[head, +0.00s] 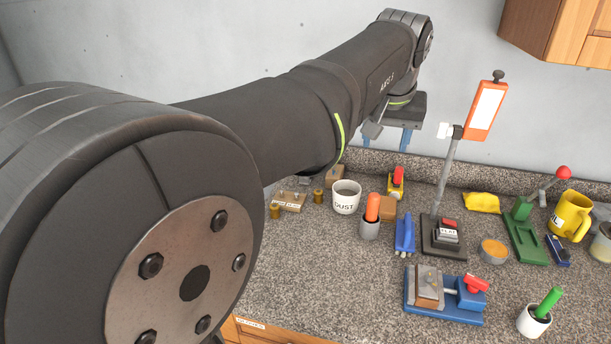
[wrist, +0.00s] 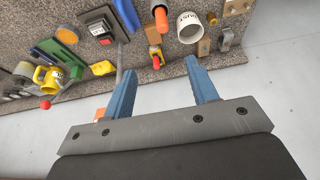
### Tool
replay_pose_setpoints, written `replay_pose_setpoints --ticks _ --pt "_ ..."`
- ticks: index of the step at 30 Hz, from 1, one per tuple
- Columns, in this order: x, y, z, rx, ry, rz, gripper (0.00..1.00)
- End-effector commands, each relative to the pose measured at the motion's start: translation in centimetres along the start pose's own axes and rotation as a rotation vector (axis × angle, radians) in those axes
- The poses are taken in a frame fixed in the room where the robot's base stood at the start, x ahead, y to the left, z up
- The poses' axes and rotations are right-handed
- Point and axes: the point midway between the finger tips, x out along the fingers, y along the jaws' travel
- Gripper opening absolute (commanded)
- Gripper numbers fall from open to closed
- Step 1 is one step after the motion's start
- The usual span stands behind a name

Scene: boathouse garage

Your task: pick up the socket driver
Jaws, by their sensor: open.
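Two upright handles could be the socket driver, and I cannot tell which by sight. An orange handle (head: 373,206) stands in a grey cup (head: 369,229) in the middle of the counter. A green handle (head: 548,301) stands in a white cup (head: 533,321) at the front right. The orange handle also shows in the wrist view (wrist: 161,20), beyond my fingertips. The lower ends of both are hidden in their cups. My gripper (wrist: 160,66) has its blue fingers wide apart with nothing between them. In the head view it hangs high near the back wall, apart from both handles.
A DUST mug (head: 346,197) and a wooden block (head: 387,208) stand close to the orange handle, with a blue stand (head: 405,234) to its right. A blue vise (head: 440,310), a post with an orange sign (head: 486,108) and a yellow mug (head: 570,216) stand farther right. The front-left counter is clear.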

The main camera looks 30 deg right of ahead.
Motion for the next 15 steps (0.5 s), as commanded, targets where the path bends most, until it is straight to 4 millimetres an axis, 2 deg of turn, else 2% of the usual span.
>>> replay_pose_setpoints --ticks 1,3,6,15 --pt "2.5 -0.1 0.0 0.0 -0.009 -0.004 0.53" --pt "5.7 -0.2 -0.1 0.0 -0.004 -0.004 0.53" --pt "9.2 -0.4 -0.1 0.0 0.005 -0.003 0.53" --pt "14.8 -0.5 0.0 0.0 0.01 -0.001 0.53"
